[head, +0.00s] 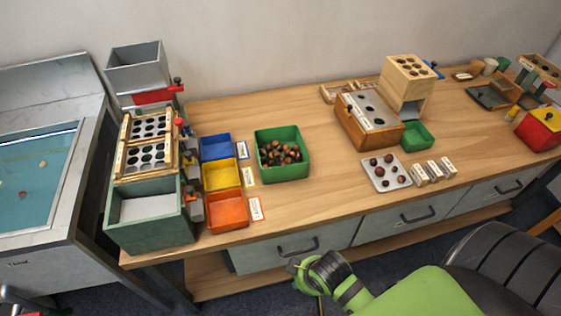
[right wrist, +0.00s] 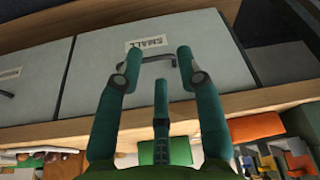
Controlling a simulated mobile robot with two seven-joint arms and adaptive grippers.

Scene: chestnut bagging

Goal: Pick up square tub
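Two green square-sided tubs stand on the table in the head view, and I cannot tell which one the task names. The larger tub (head: 294,172) holds a heap of chestnuts near the middle; a green wall, probably the same tub, shows in the right wrist view (right wrist: 165,152). The smaller tub (head: 418,136) sits below the wooden box at right and looks empty. My right gripper (head: 299,268) is low in front of the table. In the right wrist view its teal fingers (right wrist: 160,68) are spread and empty, before a drawer front.
Blue, yellow and orange trays (head: 227,212) stand left of the large tub, beside a green-based sorting stand (head: 150,228). A metal plate with chestnuts (head: 375,183) lies at right. Drawer handles (head: 297,247) stick out below the tabletop. The table between tub and plate is clear.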

